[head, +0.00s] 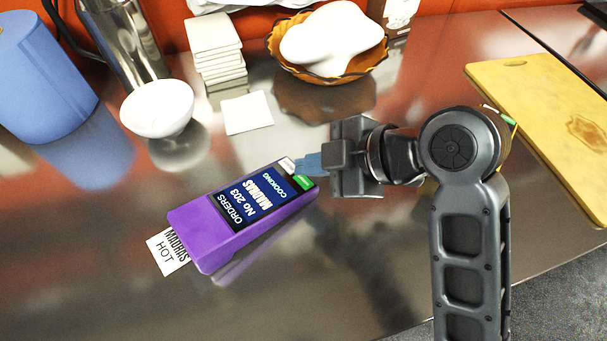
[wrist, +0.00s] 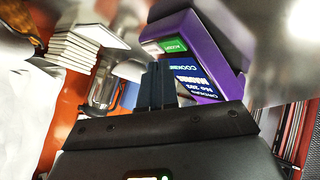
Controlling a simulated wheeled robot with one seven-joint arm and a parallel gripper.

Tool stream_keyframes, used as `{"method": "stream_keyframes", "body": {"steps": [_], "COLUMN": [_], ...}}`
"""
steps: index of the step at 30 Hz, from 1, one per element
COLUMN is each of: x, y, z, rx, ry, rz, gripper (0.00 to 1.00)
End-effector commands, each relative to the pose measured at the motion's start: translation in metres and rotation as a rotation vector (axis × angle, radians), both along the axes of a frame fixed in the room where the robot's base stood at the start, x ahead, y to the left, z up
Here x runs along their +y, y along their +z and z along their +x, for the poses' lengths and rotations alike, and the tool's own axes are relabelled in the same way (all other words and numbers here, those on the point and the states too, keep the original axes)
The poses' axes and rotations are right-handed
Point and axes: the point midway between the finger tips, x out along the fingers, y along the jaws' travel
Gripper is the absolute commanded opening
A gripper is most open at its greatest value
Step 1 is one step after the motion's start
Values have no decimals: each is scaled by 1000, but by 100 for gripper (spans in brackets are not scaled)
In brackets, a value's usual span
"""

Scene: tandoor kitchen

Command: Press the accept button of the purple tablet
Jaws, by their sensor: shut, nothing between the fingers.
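The purple tablet (head: 238,230) lies on the steel counter left of my gripper. Its dark screen reads "ORDERS No 203 MADRAS COOKING", and a paper slip marked "MADRAS HOT" (head: 167,252) sticks out at its lower left end. The green accept button (head: 304,182) is at the tablet's end nearest my gripper, beside a pale button (head: 286,165). My gripper (head: 308,163) is shut and empty, its blue-grey fingertips by that end. In the wrist view, the green button (wrist: 172,45) shows just beyond the shut fingertips (wrist: 160,72). I cannot tell whether they touch the tablet.
A white bowl (head: 157,108), a stack of white squares (head: 214,48) and a single square (head: 247,112) stand behind the tablet. A brown basket (head: 327,77) holds a white mass. A blue container (head: 40,75) is at left, a yellow board (head: 545,130) at right. The front counter is clear.

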Motion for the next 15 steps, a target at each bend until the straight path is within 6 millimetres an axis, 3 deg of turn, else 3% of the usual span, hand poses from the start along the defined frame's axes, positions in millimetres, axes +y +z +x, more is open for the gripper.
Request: {"method": "stream_keyframes", "body": {"steps": [15], "x": [-4], "y": [43], "z": [4], "rx": [-1], "ry": [-1], "rz": [0], "gripper": [0]}}
